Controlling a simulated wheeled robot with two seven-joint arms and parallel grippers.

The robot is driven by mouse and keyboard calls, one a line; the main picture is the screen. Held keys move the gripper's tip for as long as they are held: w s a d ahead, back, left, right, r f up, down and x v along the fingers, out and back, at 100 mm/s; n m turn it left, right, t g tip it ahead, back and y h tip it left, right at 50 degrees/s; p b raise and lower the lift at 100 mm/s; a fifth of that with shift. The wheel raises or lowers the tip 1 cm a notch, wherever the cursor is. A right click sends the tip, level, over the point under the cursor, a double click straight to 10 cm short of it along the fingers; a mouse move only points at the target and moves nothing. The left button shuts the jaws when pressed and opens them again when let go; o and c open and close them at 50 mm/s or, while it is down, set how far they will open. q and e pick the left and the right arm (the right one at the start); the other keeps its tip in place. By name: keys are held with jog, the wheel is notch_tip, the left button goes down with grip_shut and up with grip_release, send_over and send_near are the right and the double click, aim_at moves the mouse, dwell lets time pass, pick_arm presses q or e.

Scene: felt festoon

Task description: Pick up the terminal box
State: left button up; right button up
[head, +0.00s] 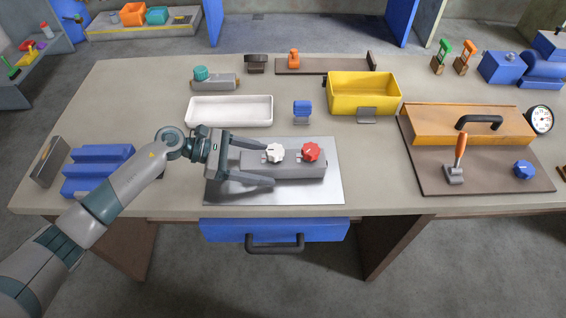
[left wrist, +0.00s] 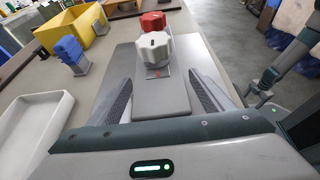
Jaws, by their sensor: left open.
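The grey box with a white knob and a red knob (head: 290,168), which I take for the terminal box, lies on a light metal plate near the table's front edge. In the left wrist view the same grey box (left wrist: 160,98) runs away from me, white knob nearer and red knob behind. My left gripper (head: 265,163) is open, its fingers along the two long sides of the box's left end. In the left wrist view the open left gripper (left wrist: 163,100) straddles the box, with no clear contact. Part of my right arm shows at the right there; its jaws cannot be made out.
Behind the metal plate (head: 332,190) stand a white tray (head: 230,123), a small blue piece on a stand (head: 303,108) and a yellow bin (head: 362,87). Blue blocks (head: 98,155) lie to the left. An orange case (head: 430,122) and brown board (head: 420,178) are right. A blue drawer (head: 225,232) hangs below.

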aim_at(266, 154)
pick_arm(q)
jog(key=c, duration=1.4)
jog(key=shift+r, duration=0.15)
jog(key=shift+w+r+b, duration=0.1)
jog(key=shift+r+b, duration=0.3)
jog(key=shift+r, duration=0.15)
notch_tip(266, 154, up, 2)
jog(key=shift+b, duration=0.45)
jog(key=shift+s+d+r, duration=0.25)
jog(key=shift+d+r, duration=0.1)
jog(key=shift+r, duration=0.15)
jog(key=shift+s+d+r+b, duration=0.45)
jog(key=shift+s+d+r, duration=0.5)
jog(key=shift+d, duration=0.7)
jog(key=shift+s+d+r+b, duration=0.5)
jog(key=shift+s+d+r, duration=0.15)
jog(key=shift+d+r, duration=0.8)
jog(key=shift+s+d+r+b, duration=0.45)
jog(key=shift+s+d+r, duration=0.45)
jog(key=shift+d, duration=0.9)
pick_arm(e)
jog(key=w+a+t+y, duration=0.1)
jog(key=w+a+t, duration=0.2)
jog(key=w, duration=1)
jog(key=shift+a+t, duration=0.3)
jog(key=shift+a, duration=0.75)
